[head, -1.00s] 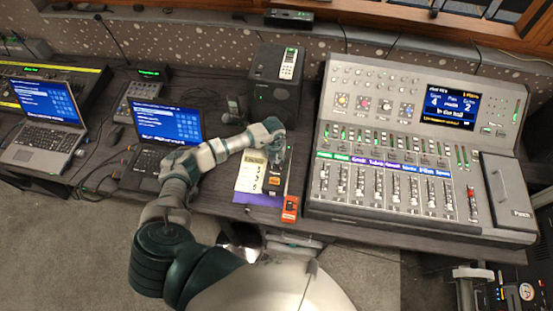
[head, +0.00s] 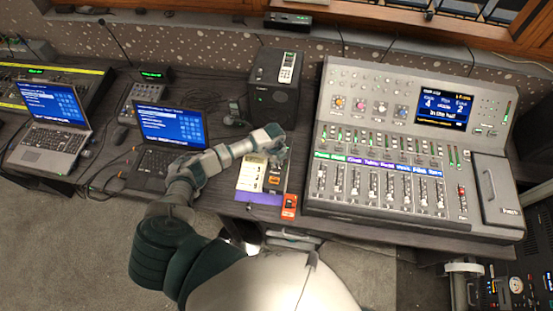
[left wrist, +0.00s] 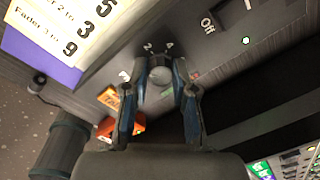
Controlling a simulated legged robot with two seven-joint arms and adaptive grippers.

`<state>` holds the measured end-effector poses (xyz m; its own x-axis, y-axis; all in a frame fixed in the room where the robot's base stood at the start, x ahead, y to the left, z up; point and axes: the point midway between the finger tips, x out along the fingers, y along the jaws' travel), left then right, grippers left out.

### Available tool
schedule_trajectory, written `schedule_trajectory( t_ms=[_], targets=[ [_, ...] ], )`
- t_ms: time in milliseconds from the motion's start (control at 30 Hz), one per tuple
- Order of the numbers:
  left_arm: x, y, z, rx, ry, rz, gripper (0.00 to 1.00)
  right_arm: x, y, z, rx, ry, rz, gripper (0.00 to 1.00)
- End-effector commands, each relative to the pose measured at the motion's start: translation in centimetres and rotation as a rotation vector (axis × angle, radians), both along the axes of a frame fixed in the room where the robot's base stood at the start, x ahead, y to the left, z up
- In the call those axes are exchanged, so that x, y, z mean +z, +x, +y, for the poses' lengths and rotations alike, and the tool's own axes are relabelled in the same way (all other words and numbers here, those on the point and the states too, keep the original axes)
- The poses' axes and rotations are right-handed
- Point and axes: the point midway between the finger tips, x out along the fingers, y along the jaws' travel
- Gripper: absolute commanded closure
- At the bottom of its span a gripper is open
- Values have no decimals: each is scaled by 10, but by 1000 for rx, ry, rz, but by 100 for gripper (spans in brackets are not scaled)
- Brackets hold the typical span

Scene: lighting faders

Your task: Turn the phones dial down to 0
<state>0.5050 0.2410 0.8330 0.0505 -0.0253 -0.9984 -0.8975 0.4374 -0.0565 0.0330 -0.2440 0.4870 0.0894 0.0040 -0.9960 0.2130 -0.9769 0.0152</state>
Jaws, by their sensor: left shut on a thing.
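The dial is a round grey knob (left wrist: 160,76) on a dark box, with small white numbers, including 2 and 4, printed around it in the left wrist view. My left gripper (left wrist: 161,85) has its two fingers on either side of the knob and is shut on it. In the head view the left gripper (head: 279,153) is over the dark box (head: 273,187) and hides the dial. The dial's pointer is too unclear to read. My right gripper is not in view.
A white note (head: 252,173) with numbers lies beside the dial, above a purple strip. An orange-red object (head: 289,207) is at the desk's front edge. A large fader console (head: 400,150) stands right, a black speaker (head: 273,105) behind, and a laptop (head: 168,135) left.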

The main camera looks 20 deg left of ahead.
Motion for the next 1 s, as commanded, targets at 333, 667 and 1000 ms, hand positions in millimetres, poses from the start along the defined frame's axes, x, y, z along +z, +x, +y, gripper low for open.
schedule_trajectory(
  t_ms=[333,667,1000],
  targets=[
    [4,4,2,165,2,-12,100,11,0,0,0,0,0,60],
    [4,4,2,204,2,-12,100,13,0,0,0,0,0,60],
    [4,4,2,203,1,-11,59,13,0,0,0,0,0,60]
  ],
)
